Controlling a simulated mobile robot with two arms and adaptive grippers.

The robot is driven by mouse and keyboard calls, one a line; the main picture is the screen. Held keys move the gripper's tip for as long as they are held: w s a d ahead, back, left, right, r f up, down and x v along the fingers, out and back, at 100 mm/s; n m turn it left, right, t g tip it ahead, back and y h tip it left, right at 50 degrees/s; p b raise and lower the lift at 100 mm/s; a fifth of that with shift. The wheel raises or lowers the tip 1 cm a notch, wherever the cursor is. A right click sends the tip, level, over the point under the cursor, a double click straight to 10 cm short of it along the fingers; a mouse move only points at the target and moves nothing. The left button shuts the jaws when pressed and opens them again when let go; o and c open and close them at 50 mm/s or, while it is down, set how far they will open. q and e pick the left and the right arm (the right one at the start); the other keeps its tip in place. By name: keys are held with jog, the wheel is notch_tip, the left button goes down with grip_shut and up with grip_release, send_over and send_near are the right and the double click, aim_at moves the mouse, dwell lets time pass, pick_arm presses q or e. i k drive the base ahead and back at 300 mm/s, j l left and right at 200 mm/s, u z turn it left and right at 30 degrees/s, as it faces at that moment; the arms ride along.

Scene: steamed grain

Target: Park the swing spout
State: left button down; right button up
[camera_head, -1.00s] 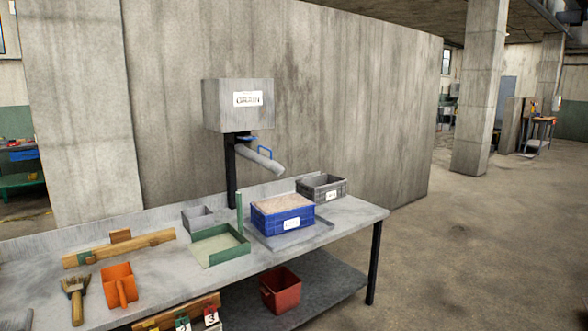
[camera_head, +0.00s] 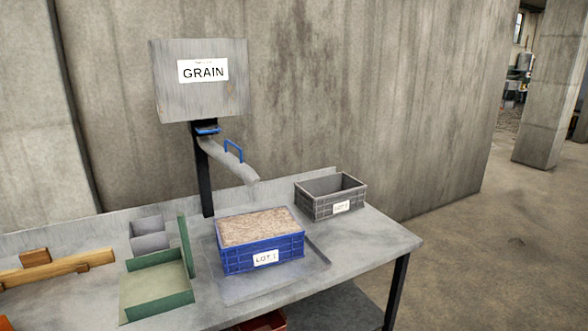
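The swing spout (camera_head: 230,164) is a grey tube under the grey GRAIN hopper box (camera_head: 198,101). It slopes down to the right and has a blue loop handle (camera_head: 234,150) on top. A blue slide piece (camera_head: 207,130) sits at the hopper's outlet. The spout's open end hangs above the back of the blue LOT 1 crate (camera_head: 262,255), which is full of grain (camera_head: 258,226). A grey LOT 2 crate (camera_head: 329,205) stands to its right and looks empty. Neither of my grippers is in view.
The bench (camera_head: 365,240) carries a green open tray (camera_head: 158,298), a small grey bin (camera_head: 150,240) and a wooden bar (camera_head: 62,270) on the left. A black post (camera_head: 205,185) holds the hopper. The bench's right end is clear.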

aim_at(234, 164)
jog(key=i+l, duration=0.7)
jog(key=i, duration=0.25)
